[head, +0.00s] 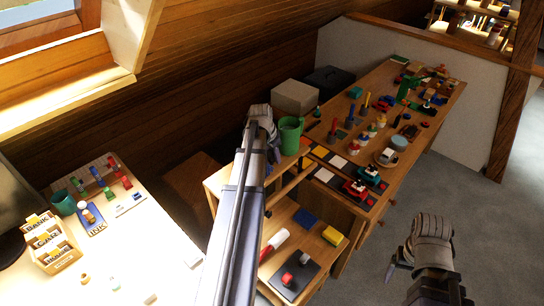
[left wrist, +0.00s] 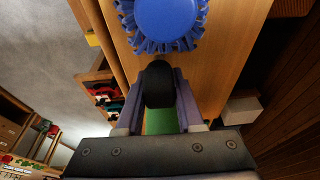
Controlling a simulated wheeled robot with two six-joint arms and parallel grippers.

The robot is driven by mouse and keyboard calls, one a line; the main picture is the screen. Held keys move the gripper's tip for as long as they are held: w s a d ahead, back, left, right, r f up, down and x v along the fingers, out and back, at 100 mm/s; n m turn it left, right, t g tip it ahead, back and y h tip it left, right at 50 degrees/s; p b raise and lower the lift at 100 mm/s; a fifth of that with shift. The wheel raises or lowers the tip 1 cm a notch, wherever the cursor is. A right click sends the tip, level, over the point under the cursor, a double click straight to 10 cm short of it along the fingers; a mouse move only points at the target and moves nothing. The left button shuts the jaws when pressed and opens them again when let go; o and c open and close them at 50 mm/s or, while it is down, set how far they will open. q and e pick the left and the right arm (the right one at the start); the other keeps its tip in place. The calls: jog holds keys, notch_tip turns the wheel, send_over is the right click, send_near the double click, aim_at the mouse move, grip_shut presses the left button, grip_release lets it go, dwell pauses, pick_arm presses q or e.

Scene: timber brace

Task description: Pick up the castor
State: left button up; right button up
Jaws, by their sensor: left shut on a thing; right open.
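In the left wrist view, a dark, rounded, wheel-like part, which I take for the castor (left wrist: 158,84), sits between the two fingers of my left gripper (left wrist: 155,100). The fingers are shut on it, one on each side. My right gripper (head: 430,265) is open at the lower right over the grey floor, apart from the furniture.
In the left wrist view, a blue toothed round thing (left wrist: 168,18) is just beyond the castor, over a wooden surface. In the head view, a long bench (head: 440,105) crowded with small items runs to the back right. A white desk (head: 150,240) stands left. Floor on the right is clear.

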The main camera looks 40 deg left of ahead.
pick_arm(q)
grip_shut()
